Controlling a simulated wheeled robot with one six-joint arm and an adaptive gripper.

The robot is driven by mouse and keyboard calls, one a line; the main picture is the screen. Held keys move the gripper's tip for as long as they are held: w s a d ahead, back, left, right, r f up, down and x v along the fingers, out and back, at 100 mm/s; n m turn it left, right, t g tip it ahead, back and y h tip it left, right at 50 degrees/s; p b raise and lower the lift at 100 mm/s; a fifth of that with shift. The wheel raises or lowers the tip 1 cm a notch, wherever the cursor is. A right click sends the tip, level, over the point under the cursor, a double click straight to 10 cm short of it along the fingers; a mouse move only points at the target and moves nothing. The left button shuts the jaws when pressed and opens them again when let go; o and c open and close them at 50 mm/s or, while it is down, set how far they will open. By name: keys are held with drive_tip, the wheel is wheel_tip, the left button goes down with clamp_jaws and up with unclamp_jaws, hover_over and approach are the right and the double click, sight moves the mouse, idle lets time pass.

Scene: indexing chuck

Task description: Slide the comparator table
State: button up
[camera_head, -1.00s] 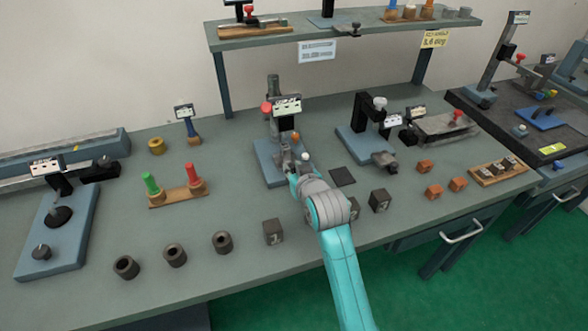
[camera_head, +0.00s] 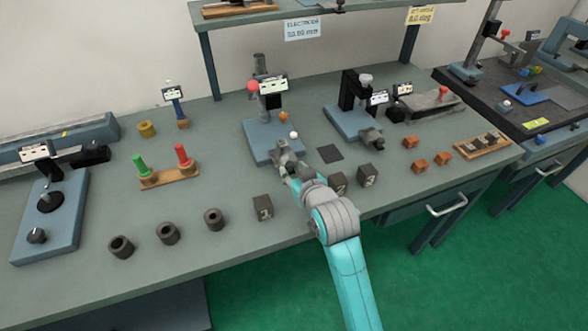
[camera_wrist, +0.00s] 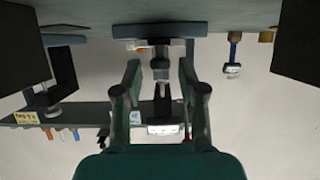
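The comparator has a blue-grey base (camera_head: 262,132), an upright column, a display (camera_head: 273,86) and a red ball knob (camera_head: 253,86). A white ball (camera_head: 294,134) and a small orange piece (camera_head: 284,117) show at its front; I cannot tell which part is the sliding table. My gripper (camera_head: 281,150) is at the front edge of the base, and I cannot tell whether it touches. In the wrist view, which is upside down, my gripper (camera_wrist: 160,72) has its fingers apart, with the comparator (camera_wrist: 160,92) seen between them and nothing held.
A second gauge stand (camera_head: 350,118) is to the right, with a dark square pad (camera_head: 330,153) between. Dark numbered blocks (camera_head: 262,208) and several dark rings (camera_head: 168,233) lie along the front. A peg rack (camera_head: 168,178) stands left. A shelf (camera_head: 240,12) hangs above the back.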

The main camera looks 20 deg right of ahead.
idle(0.3)
drive_tip(key=v, duration=1.2)
drive_tip(key=shift+f, duration=0.1)
